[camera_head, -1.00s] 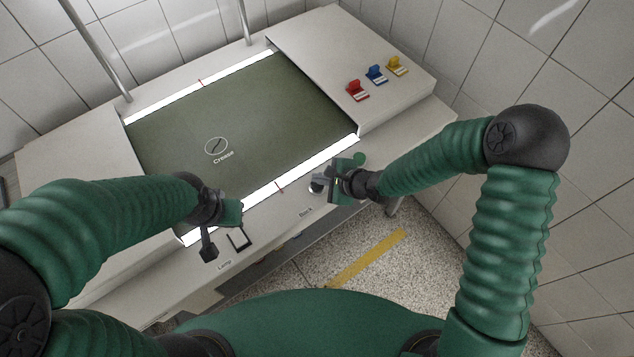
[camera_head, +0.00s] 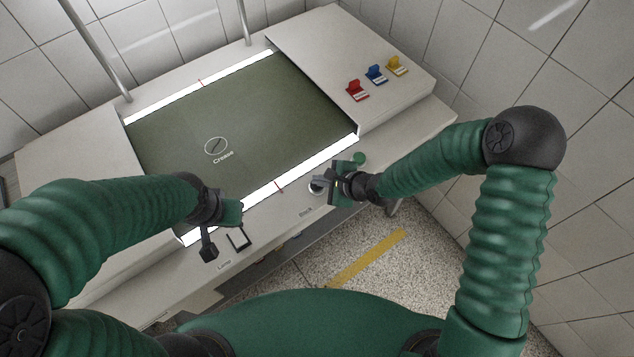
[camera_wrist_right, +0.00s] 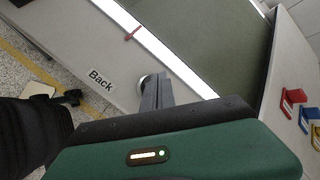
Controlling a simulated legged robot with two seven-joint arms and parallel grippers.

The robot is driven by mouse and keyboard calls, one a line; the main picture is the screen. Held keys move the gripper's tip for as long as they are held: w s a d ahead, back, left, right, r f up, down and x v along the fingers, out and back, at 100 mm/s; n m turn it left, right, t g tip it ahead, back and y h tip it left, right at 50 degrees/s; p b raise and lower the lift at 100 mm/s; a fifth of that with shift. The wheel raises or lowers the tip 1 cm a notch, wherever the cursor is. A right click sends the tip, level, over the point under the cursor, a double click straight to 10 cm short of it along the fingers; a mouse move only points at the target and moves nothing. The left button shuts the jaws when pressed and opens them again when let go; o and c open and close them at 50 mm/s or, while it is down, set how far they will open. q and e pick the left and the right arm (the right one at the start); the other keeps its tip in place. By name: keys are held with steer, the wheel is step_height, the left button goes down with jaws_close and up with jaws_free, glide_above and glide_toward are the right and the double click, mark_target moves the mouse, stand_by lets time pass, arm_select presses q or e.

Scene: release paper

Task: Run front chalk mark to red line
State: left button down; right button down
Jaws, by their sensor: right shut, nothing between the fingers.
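A green sheet (camera_head: 245,115) lies between white lit strips at its front and back edges. A short red line (camera_head: 279,187) crosses the front strip (camera_head: 315,163), and it also shows in the wrist view (camera_wrist_right: 132,34). Another red line (camera_head: 201,83) is on the back strip. I cannot make out a chalk mark. My right gripper (camera_head: 328,185) is shut and empty at a round button (camera_head: 315,188) near the "Back" label (camera_wrist_right: 101,79); whether it touches is unclear. My left gripper (camera_head: 218,232) is near the "Lamp" label; its jaw state is unclear.
A circle marked "Crease" (camera_head: 216,147) with a dark line inside is on the sheet. Red (camera_head: 357,91), blue (camera_head: 376,74) and yellow (camera_head: 397,65) tabs stand on the right panel. A green button (camera_head: 360,158) is right of my right gripper.

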steer(key=shift+f, duration=0.45)
steer(key=shift+r, duration=0.15)
stand_by(1.0)
steer(key=shift+r+p, duration=0.8)
steer(key=shift+p, duration=0.15)
step_height(320, 180, up, 5)
steer(key=p, duration=0.5)
steer(key=shift+r, duration=0.15)
